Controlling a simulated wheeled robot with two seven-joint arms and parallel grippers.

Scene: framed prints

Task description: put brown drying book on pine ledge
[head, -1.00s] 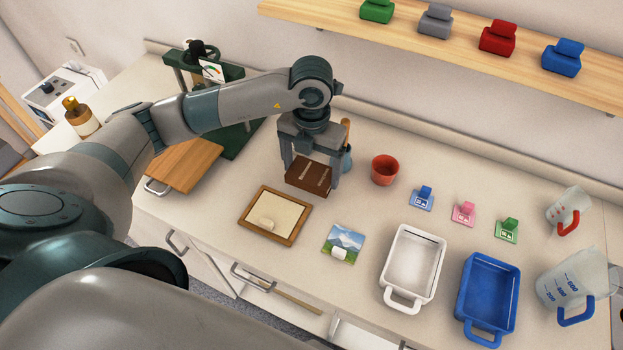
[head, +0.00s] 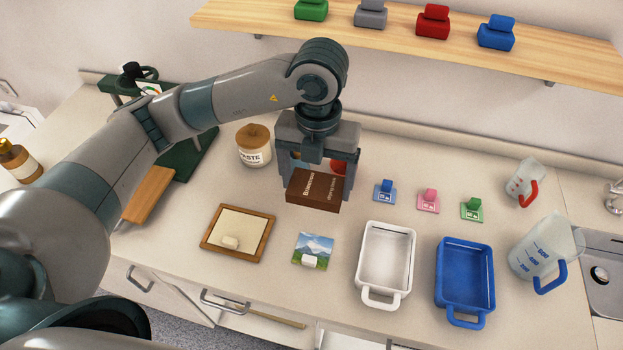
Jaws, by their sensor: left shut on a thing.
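The brown drying book (head: 316,190) is a thick dark-brown block with pale lettering. My left gripper (head: 316,180) is shut on it, with a finger on either side, and appears to hold it above the counter. The pine ledge (head: 400,35) is a light wooden shelf on the back wall, above and behind the gripper. A green (head: 311,9), a grey (head: 371,12), a red (head: 433,21) and a blue clip-like block (head: 496,32) stand on it. My right gripper is not in view.
A framed board (head: 238,233), a landscape print (head: 312,250), a white tray (head: 386,262) and a blue tray (head: 465,280) lie in front. Small blue, pink and green holders (head: 428,201) and measuring jugs (head: 541,247) are at right. A paste jar (head: 254,146) stands behind left.

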